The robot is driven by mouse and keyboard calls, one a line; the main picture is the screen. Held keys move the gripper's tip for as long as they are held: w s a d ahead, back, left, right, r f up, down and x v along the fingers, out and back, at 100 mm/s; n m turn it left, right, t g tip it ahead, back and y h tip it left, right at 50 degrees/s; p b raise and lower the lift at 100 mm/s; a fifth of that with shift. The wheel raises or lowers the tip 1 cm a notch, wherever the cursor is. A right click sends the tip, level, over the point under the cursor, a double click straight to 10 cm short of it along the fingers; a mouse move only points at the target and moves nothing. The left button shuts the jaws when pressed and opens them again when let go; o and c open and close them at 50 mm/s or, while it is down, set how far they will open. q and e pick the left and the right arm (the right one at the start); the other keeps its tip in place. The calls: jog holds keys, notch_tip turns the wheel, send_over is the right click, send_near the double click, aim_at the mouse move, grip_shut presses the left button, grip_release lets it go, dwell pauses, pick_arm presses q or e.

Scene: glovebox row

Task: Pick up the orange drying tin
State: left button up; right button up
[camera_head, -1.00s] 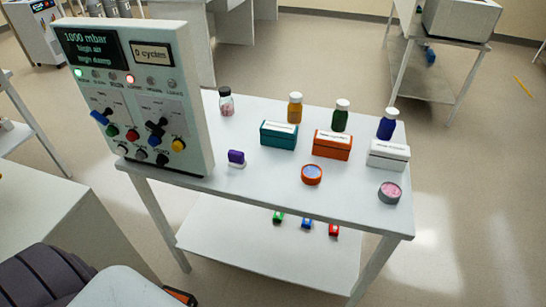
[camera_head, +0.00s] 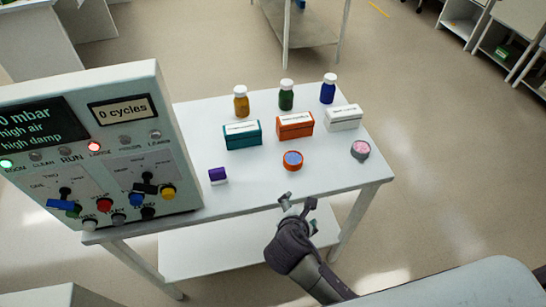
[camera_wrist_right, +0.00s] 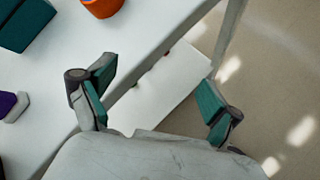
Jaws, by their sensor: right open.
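The orange drying tin (camera_head: 292,166) is a small round open tin with blue contents. It stands on the white table near its front edge, in front of an orange box. Part of an orange round thing, which looks like this tin, shows at the top edge of the right wrist view (camera_wrist_right: 102,7). My right gripper (camera_head: 298,202) is open and empty, just off the table's front edge and nearer to me than the tin, apart from it. Its spread fingers also show in the right wrist view (camera_wrist_right: 157,82). My left gripper is not in view.
A grey tin with pink contents (camera_head: 360,150) stands to the right. Teal (camera_head: 242,136), orange (camera_head: 295,126) and white (camera_head: 343,118) boxes stand behind, with several bottles farther back. A purple item (camera_head: 218,175) and a tall control panel (camera_head: 130,125) stand left. A lower shelf (camera_head: 220,250) lies below.

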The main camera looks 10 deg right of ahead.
jog(key=w+r+n, duration=0.1)
jog(key=w+r+n+t, duration=0.1)
jog(key=n, duration=0.1)
jog(key=shift+a+r+h, duration=0.15)
jog(key=shift+a+h, duration=0.15)
jog(key=w+r+n, duration=0.1)
jog(key=w+a+r+n+t, duration=0.1)
jog(key=n, duration=0.1)
jog(key=a+r+n+t, duration=0.1)
jog(key=shift+w+r+n, duration=0.2)
jog(key=shift+w+n, duration=0.2)
send_near(293, 159)
jog(key=x, duration=0.2)
jog(key=f+p+x, duration=0.1)
jog(key=x, duration=0.2)
jog(key=shift+s, duration=0.15)
jog(key=x, duration=0.5)
jog(key=shift+w+d+r+p, duration=0.1)
jog(key=shift+w+r+p, duration=0.15)
jog(key=shift+w+p, duration=0.15)
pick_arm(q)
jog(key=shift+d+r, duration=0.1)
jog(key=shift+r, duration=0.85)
pick_arm(e)
jog(key=c, duration=1.3)
jog(key=shift+r, duration=0.1)
